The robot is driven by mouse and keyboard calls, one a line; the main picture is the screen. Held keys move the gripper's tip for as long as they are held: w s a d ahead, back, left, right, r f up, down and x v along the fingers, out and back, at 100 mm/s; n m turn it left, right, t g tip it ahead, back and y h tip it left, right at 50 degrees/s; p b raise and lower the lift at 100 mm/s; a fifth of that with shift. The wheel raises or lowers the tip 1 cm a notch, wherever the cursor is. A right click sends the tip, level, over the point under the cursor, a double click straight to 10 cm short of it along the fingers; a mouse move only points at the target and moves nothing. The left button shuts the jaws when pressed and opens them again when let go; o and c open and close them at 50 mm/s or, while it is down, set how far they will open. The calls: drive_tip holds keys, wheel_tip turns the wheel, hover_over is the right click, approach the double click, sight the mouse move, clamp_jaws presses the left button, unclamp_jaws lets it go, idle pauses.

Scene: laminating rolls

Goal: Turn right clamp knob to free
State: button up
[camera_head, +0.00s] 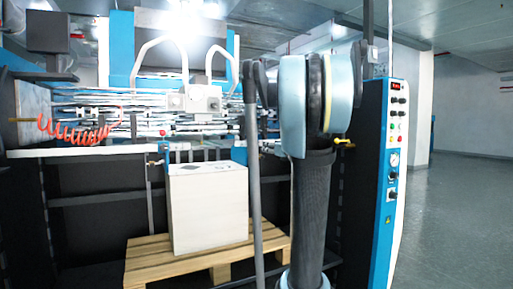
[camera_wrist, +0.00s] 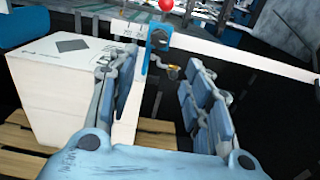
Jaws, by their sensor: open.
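My gripper (camera_wrist: 158,64) is open, with one finger on each side of the knob in the picture. The knob appears between the fingertips, nearer the right finger, and neither finger visibly touches it. I cannot tell how far beyond the tips it lies.
A white paper stack (camera_head: 208,205) stands on a wooden pallet (camera_head: 150,262), left of my arm. It also shows left of the gripper in the wrist view (camera_wrist: 60,95). A red ball (camera_wrist: 166,4) sits above the clamp. A blue control panel (camera_head: 390,180) stands at the right, with open floor beyond.

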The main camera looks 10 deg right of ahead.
sight(256, 143)
drive_tip(key=x, duration=1.5)
drive_tip(key=shift+w+a, duration=0.2)
drive_tip(key=shift+w, duration=0.15)
drive_tip(key=c, duration=1.1)
